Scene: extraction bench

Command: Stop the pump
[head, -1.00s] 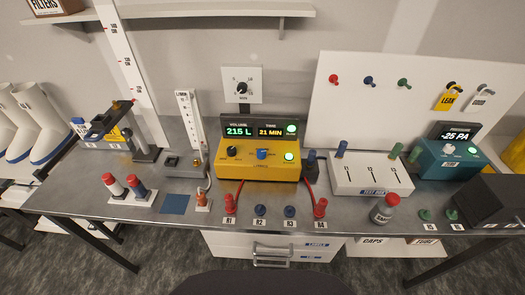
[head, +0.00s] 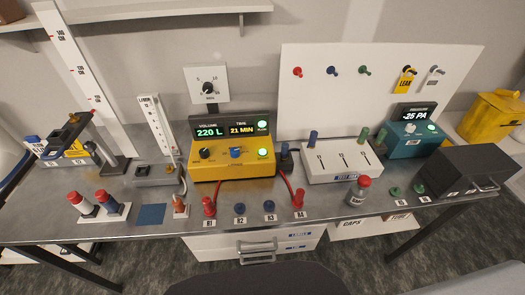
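The yellow pump unit (head: 228,167) stands mid-bench in the head view. Its dark display panel (head: 232,126) reads volume 220 L and time 21 min, with a lit green lamp (head: 262,126) beside it. On the yellow front are a black knob (head: 204,153), a blue knob (head: 236,152) and a lit green button (head: 262,152). Red tubes run down from the unit to red-capped parts at the R1 and R4 labels. Neither gripper shows in the head view.
A white box with slots (head: 341,162) stands right of the pump. A teal pressure unit (head: 410,143) reads -25 PA, beside a black box (head: 465,172). A red-capped bottle (head: 360,190) stands near the front edge. A flow tube stand (head: 158,125) is left.

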